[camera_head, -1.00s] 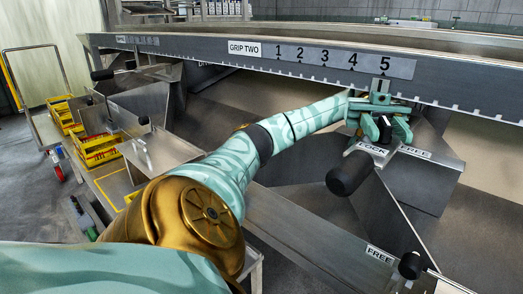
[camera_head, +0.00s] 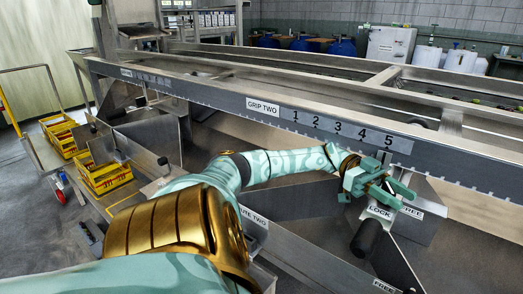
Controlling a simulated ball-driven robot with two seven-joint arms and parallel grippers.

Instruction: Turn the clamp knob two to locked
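The LOCK label (camera_head: 380,211) and the FREE label (camera_head: 412,212) of the clamp sit on a metal plate under the GRIP TWO scale (camera_head: 345,130). My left gripper (camera_head: 396,193) is just above these labels, its green fingers pointing right. The fingers cover the spot between the labels, so the clamp knob is mostly or wholly hidden. I cannot tell whether the fingers hold it. A black cylindrical handle (camera_head: 366,238) sticks out below the LOCK label, clear of the fingers. My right gripper is not in view.
The long steel rail with the scale numbers (camera_head: 345,130) runs just above my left gripper. Another FREE label (camera_head: 384,286) is at the bottom edge. Yellow crates (camera_head: 104,177) stand at the left. Blue drums (camera_head: 342,46) stand far back.

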